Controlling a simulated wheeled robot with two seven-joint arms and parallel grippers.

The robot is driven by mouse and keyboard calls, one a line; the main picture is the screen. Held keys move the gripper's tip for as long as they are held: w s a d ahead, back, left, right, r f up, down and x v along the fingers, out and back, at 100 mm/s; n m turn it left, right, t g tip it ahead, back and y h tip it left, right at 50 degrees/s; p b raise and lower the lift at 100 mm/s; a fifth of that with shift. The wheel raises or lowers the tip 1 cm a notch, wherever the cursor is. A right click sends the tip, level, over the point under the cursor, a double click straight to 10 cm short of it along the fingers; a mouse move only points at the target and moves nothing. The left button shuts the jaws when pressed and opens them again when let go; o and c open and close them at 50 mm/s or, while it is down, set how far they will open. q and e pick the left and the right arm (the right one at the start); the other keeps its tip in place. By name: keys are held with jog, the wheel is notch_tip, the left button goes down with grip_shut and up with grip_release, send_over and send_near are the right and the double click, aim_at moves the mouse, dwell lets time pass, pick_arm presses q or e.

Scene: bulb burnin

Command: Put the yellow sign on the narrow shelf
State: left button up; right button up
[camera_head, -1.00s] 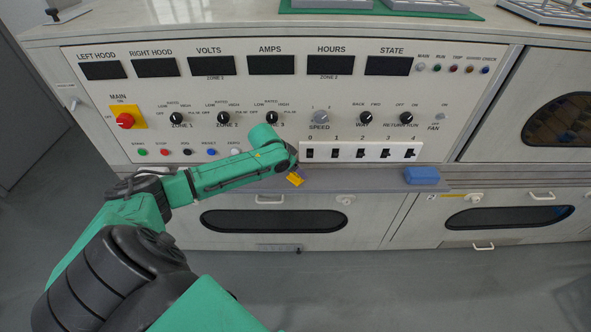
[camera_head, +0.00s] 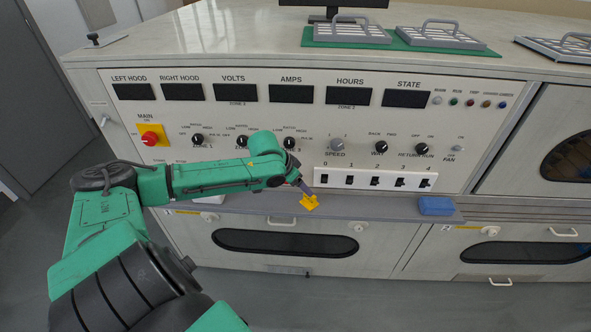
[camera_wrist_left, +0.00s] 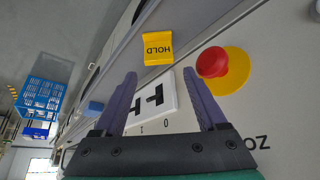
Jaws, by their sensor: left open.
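The yellow sign (camera_head: 309,203) is at the narrow grey shelf (camera_head: 385,206) below the control panel, near its middle. My left gripper (camera_head: 304,187) is just above and behind the sign in the head view. In the left wrist view its two fingers (camera_wrist_left: 160,78) are spread with nothing between them, and the sign lies beyond the fingertips, apart from them. My right gripper is not in view.
A blue block (camera_head: 436,205) sits at the shelf's right end. Switches (camera_head: 375,180) line the panel just above the shelf. A red knob (camera_head: 150,138) on a yellow plate stands out at the panel's left. The shelf between sign and block is clear.

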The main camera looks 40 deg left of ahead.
pick_arm(q)
jog(key=p+v, duration=0.2)
jog(key=v, duration=0.1)
jog(key=shift+s+r, duration=0.15)
jog(key=shift+r, duration=0.2)
